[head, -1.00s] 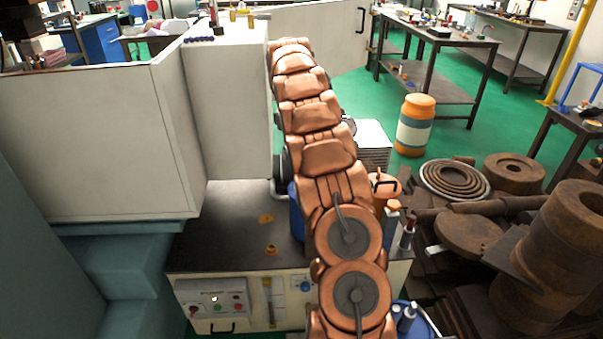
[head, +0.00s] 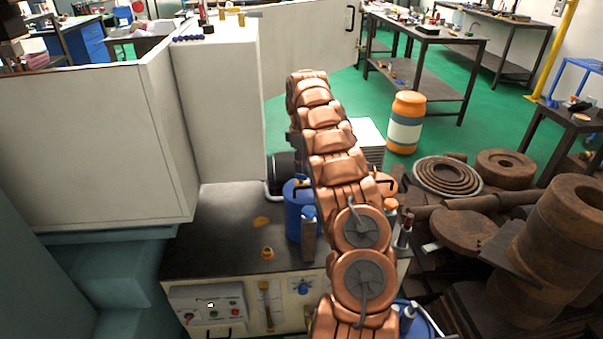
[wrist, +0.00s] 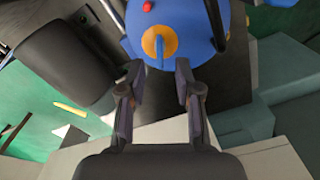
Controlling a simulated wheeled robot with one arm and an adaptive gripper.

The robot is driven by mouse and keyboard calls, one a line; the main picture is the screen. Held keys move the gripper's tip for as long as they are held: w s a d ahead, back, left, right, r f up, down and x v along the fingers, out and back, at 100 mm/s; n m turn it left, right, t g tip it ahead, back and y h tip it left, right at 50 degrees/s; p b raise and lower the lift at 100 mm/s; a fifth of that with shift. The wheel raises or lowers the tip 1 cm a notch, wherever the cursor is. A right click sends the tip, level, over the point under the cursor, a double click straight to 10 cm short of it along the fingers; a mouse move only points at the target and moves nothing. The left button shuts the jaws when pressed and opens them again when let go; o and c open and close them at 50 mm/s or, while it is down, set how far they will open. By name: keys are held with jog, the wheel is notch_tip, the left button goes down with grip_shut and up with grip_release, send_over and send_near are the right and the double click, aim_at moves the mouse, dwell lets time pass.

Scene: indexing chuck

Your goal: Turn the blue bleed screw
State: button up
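A blue knob (head: 303,287) on the cabinet's front panel (head: 245,305) is the clearest blue screw-like part, but I cannot tell whether it is the bleed screw. A blue tank (head: 293,220) stands on the dark cabinet top, partly behind my copper arm. A blue rounded body, seemingly the same tank (wrist: 195,22), fills the upper middle of the wrist view, with an orange disc (wrist: 159,42) and a small red part on it. My gripper (wrist: 158,75) is open and empty, its two fingers apart below the disc. In the head view my gripper cannot be made out.
A small orange part (head: 267,253) lies on the cabinet top (head: 225,235). A tall white housing (head: 215,100) stands behind left. Rusty metal parts (head: 465,235) crowd the right side. An orange and white drum (head: 406,122) stands on the green floor.

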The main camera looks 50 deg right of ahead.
aim_at(301, 175)
jog(key=shift+f, duration=2.1)
grip_shut()
